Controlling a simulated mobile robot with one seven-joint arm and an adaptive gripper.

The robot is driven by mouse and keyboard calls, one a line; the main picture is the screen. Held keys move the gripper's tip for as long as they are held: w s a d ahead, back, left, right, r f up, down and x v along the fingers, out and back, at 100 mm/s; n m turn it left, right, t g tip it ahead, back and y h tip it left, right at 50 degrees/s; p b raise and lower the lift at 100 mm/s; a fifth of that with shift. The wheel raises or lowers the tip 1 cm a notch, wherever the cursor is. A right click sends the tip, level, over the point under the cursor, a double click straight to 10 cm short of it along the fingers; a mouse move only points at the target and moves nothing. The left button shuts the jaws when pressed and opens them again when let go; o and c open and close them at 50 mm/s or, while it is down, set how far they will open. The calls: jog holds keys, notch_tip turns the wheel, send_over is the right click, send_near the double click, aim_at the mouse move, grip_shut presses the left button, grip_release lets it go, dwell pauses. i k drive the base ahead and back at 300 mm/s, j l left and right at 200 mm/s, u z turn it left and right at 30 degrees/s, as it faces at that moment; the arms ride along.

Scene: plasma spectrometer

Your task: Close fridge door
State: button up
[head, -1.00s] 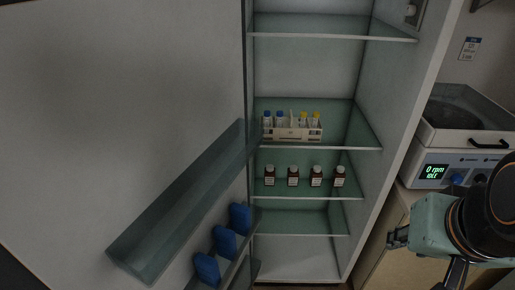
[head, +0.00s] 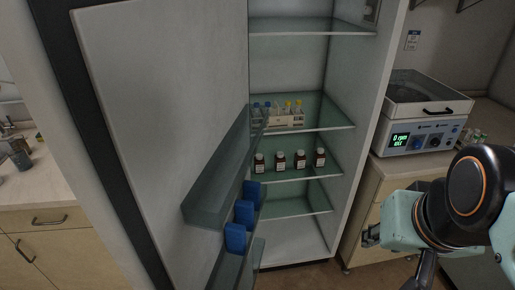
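The fridge door (head: 165,110) stands wide open on the left in the head view, with its inner side and door shelf (head: 215,180) facing me. Several blue items (head: 244,212) sit in the lower door shelf. The fridge (head: 345,170) is open, and its glass shelves hold a tube rack (head: 285,122) and several brown bottles (head: 280,160). My gripper (head: 372,236) is at the lower right, in front of the cabinet right of the fridge and apart from the door. Its fingers are small and partly hidden, so its opening is unclear.
A centrifuge (head: 420,115) reading 0 rpm stands on the counter right of the fridge, above wooden drawers (head: 368,205). Another counter with drawers (head: 50,235) is at the far left, behind the door. Some floor (head: 310,275) shows below the fridge.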

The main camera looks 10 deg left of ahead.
aim_at(143, 107)
jog(key=k+j+z, duration=0.1)
jog(key=k+j, duration=0.35)
jog(key=j, duration=0.15)
jog(key=k+j, duration=0.15)
jog(key=j, duration=0.2)
jog(key=k+j+z, duration=0.1)
jog(key=j, duration=0.3)
jog(key=k+j, duration=0.4)
jog(key=j, duration=0.3)
jog(key=j+z, duration=0.2)
jog(key=j, duration=0.25)
jog(key=k+j+z, duration=0.15)
jog(key=i, duration=0.35)
jog(key=u, duration=0.05)
